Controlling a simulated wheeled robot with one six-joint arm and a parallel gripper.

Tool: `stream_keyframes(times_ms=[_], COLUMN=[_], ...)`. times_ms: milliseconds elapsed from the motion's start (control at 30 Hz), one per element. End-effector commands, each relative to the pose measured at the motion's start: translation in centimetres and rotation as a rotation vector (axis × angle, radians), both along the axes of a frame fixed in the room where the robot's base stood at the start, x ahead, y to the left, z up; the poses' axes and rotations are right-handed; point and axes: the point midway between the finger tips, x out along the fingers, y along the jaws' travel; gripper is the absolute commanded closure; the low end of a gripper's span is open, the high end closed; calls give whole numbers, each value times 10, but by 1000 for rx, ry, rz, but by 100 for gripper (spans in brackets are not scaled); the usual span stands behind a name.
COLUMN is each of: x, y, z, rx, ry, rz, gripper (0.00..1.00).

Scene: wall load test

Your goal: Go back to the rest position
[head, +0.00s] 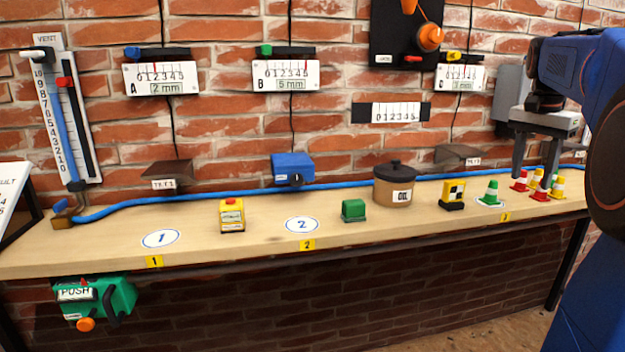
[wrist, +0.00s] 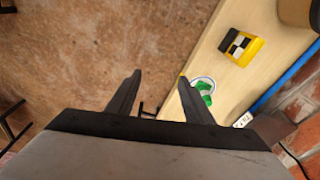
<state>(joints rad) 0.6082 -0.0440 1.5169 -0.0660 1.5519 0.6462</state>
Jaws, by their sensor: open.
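My gripper (head: 535,155) is at the right of the head view, its two dark fingers pointing down above the right end of the bench. In the wrist view my gripper (wrist: 158,95) has its fingers well apart with nothing between them. The wooden bench (head: 375,222) runs along the brick wall. In the wrist view the green cone (wrist: 203,92) and the yellow block with a checkered face (wrist: 241,46) lie beyond the right finger. The brown floor (wrist: 110,50) shows between and ahead of the fingers.
Several red and yellow cones (head: 540,188) stand below and beside my gripper in the head view. The green cone (head: 491,193), checkered block (head: 452,195), pot (head: 394,185), green block (head: 353,211) and yellow box (head: 232,215) stand on the bench. A blue hose (head: 230,194) runs along the wall.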

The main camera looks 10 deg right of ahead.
Motion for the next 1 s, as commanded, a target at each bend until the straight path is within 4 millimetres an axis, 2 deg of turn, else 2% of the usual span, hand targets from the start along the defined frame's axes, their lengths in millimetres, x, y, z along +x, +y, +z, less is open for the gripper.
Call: stream_keyframes(times_ms=[267, 467, 700, 1000], x=[-9, -26, -65, -128], y=[48, 102, 181, 259], z=[-13, -34, -79, -153], rx=[-17, -37, -74, -125], ry=[-22, -48, -92, -154], rz=[134, 295, 563, 889], gripper=[53, 53, 53, 53])
